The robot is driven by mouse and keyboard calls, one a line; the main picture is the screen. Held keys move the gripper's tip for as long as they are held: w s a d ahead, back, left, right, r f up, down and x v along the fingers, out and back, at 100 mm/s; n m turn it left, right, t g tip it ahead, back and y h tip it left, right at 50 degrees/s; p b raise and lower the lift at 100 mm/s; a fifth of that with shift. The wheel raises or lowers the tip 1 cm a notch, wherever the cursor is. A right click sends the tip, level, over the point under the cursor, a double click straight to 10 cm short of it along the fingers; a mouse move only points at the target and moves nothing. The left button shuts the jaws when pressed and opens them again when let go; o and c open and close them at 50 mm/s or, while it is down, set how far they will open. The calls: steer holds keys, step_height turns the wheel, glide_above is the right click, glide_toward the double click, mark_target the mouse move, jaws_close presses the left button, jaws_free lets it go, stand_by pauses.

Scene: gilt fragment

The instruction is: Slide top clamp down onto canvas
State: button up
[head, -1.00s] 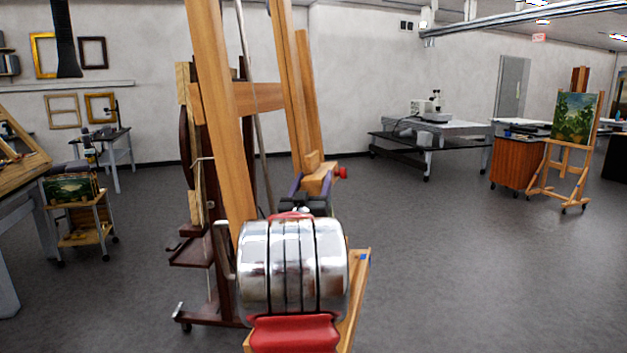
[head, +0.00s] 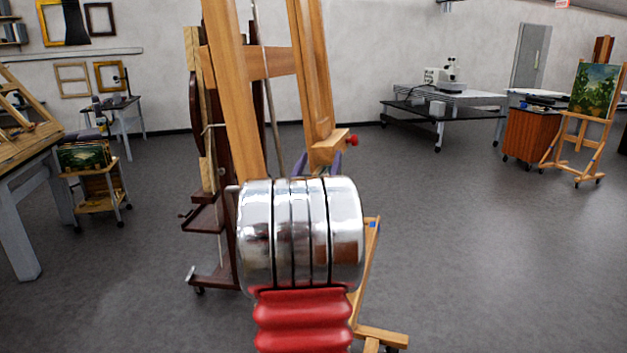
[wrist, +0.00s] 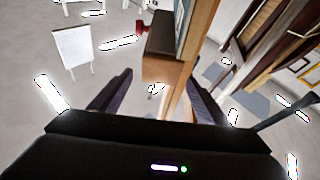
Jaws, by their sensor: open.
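The wooden clamp block (head: 329,147) with a red knob (head: 352,139) sits on the upright of the near wooden easel (head: 312,70) in the head view. My gripper (head: 318,164) is at the block's lower end, mostly hidden behind my silver wrist. In the wrist view my gripper (wrist: 157,93) is open, with dark fingers apart on either side of the wooden block (wrist: 163,78). The red knob (wrist: 141,27) shows above. I cannot tell whether the fingers touch the block. The near easel's canvas face is not visible in the head view; a bluish panel edge (wrist: 184,25) shows in the wrist view.
A dark wooden easel (head: 228,215) stands close behind on the left. A small cart (head: 96,190) and a worktable (head: 25,165) are further left. A painting on an easel (head: 593,92) and a cabinet (head: 532,135) stand at right. The floor at right is open.

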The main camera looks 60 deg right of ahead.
mark_target(323, 153)
steer(key=v, duration=0.7)
steer(key=shift+a, duration=0.15)
steer(key=a+r+y, duration=0.1)
steer(key=a+r+g+y, duration=0.1)
steer(key=a+r+y, duration=0.1)
steer(key=r+y, duration=0.1)
steer(key=shift+m+g, duration=0.4)
steer(key=shift+d, duration=0.1)
stand_by(0.3)
steer(key=d, duration=0.4)
steer(key=w+d, duration=0.1)
steer(key=d, duration=0.4)
steer(key=w+d, duration=0.1)
steer(key=d, duration=0.3)
steer(key=shift+w+d, duration=0.1)
steer(key=shift+d, duration=0.2)
